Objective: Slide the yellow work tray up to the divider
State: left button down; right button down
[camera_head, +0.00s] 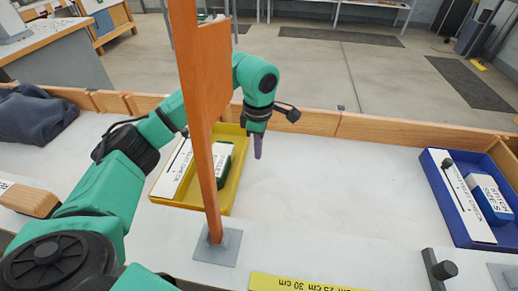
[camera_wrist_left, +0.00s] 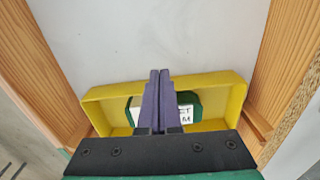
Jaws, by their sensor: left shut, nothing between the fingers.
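The yellow work tray (camera_head: 229,196) lies on the white bench and holds a green box (camera_head: 226,160) and a white labelled block (camera_head: 176,170). An orange wooden upright (camera_head: 205,140) on a grey foot plate crosses in front of the tray in the head view; I cannot tell for sure whether it is the divider. My left gripper (camera_head: 258,150) is shut and empty, pointing down just right of the tray. In the left wrist view its fingers (camera_wrist_left: 160,75) overlap the tray's yellow rim (camera_wrist_left: 215,82); contact is unclear. My right gripper is not in view.
A blue tray (camera_head: 458,228) with boxes stands at the right. A wooden rail (camera_head: 360,130) runs along the back edge, and dark cloth (camera_head: 35,115) lies at the left. A yellow ruler (camera_head: 300,283) is at the front. The bench middle is clear.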

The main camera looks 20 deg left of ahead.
aim_at(221, 161)
pick_arm(q)
notch_tip(221, 161, down, 8)
jog(key=a, duration=0.2)
jog(key=a+p, duration=0.1)
jog(key=shift+s+r, duration=0.1)
jog(key=shift+s, duration=0.15)
jog(key=shift+s+a, duration=0.1)
jog(key=shift+a, duration=0.35)
jog(key=a, duration=0.2)
jog(key=s+a, duration=0.1)
jog(key=a, duration=0.2)
jog(key=a+b, duration=0.1)
jog(key=a, duration=0.1)
jog(key=shift+s+a, duration=0.25)
jog(key=shift+s, duration=0.1)
jog(key=shift+d, duration=0.1)
